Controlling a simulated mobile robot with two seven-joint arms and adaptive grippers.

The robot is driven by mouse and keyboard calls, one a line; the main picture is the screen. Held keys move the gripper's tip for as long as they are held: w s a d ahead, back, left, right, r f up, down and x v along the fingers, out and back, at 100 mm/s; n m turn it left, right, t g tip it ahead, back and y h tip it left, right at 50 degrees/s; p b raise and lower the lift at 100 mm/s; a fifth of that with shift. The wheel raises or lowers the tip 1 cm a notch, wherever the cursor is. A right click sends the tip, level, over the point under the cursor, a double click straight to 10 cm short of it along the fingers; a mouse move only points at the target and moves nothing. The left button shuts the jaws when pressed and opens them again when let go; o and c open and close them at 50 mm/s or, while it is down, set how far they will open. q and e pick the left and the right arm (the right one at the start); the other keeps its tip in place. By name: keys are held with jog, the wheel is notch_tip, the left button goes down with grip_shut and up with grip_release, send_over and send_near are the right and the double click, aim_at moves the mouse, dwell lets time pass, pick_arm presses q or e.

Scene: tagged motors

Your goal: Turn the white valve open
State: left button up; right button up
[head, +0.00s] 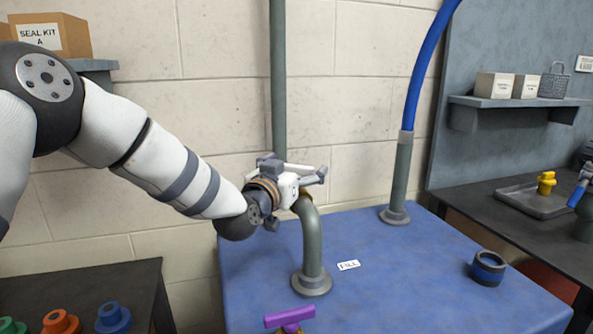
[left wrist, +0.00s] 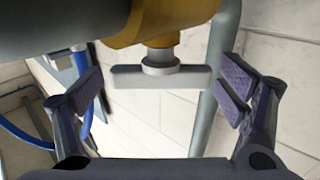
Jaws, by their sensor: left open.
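The white valve handle (left wrist: 140,78) is a flat bar on a short stem under a brass valve body (left wrist: 180,20) in the left wrist view. It lies crosswise between the two dark finger pads of my open left gripper (left wrist: 163,92), with a gap at each end. In the head view my left gripper (head: 318,177) is at the top of a bent grey pipe (head: 312,250). It hides most of the valve there. My right gripper is not in view.
A purple handle (head: 289,317) is at the front of the blue table (head: 400,270). A label (head: 348,265), a dark ring-shaped cup (head: 487,268) and an upright pipe with a blue hose (head: 401,175) are on that table. Colored knobs (head: 113,317) are at lower left.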

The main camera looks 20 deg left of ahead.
pick_arm(q)
jog(key=c, duration=1.2)
jog(key=shift+o, duration=0.2)
